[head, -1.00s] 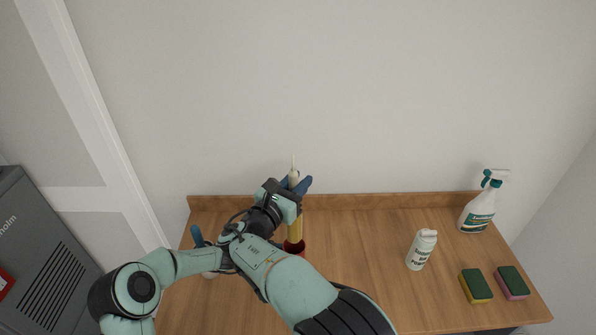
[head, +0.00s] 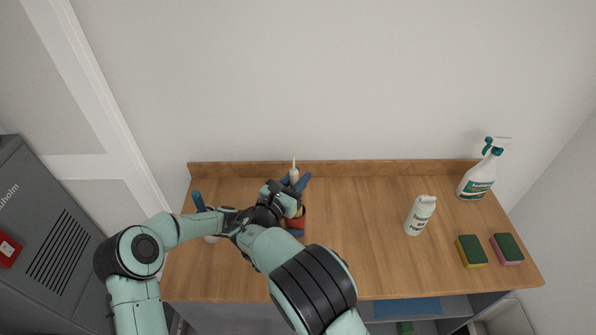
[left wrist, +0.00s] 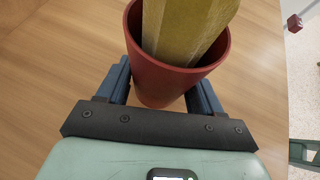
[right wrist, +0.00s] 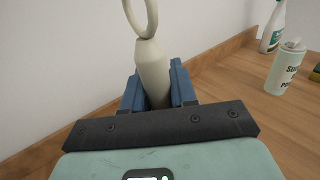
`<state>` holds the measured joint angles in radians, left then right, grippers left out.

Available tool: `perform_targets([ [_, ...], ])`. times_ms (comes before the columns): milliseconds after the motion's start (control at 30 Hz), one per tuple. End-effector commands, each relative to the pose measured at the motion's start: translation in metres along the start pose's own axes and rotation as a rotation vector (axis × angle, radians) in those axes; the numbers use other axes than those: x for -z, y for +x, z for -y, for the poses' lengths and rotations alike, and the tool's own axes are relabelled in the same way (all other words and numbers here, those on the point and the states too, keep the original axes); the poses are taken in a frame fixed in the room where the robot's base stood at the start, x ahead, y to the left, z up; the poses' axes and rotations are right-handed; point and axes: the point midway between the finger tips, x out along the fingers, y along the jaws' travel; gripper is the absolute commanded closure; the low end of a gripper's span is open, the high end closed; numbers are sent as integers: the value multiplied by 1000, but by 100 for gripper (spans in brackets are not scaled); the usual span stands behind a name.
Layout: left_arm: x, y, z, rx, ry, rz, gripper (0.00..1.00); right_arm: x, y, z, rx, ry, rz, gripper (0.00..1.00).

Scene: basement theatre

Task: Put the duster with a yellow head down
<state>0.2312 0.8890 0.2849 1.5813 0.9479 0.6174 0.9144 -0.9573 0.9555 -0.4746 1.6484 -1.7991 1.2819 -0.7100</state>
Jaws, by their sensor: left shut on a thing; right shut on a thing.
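The duster stands about upright, its cream handle (head: 294,174) with a ring end at the top. The ring end and handle (right wrist: 152,70) show close up in the right wrist view. Its yellow head (left wrist: 185,30) is inside a red cup (left wrist: 165,85), which also shows in the head view (head: 297,221). My right gripper (head: 295,183) is shut on the duster's handle. My left gripper (head: 295,230), lower down, is shut on the red cup, one finger on each side. Whether the cup's base touches the counter is hidden.
The wooden counter (head: 350,255) has a raised back edge against the wall. A white powder bottle (head: 420,215), a spray bottle (head: 478,178) and two sponges (head: 471,251) (head: 507,249) stand to the right. A blue-handled thing (head: 198,201) is at the left, partly hidden by my arm.

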Motion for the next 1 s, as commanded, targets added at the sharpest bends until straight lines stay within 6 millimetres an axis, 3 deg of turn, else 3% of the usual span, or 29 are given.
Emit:
perform_targets([
  [367, 0, 0, 0, 0, 0, 0, 64, 4, 0, 0, 0, 0, 1, 100],
  [400, 0, 0, 0, 0, 0, 0, 64, 4, 0, 0, 0, -1, 0, 67],
  [467, 0, 0, 0, 0, 0, 0, 64, 4, 0, 0, 0, -1, 0, 47],
  [500, 0, 0, 0, 0, 0, 0, 64, 4, 0, 0, 0, -1, 0, 43],
  [1000, 0, 0, 0, 0, 0, 1, 64, 4, 0, 0, 0, 0, 0, 43],
])
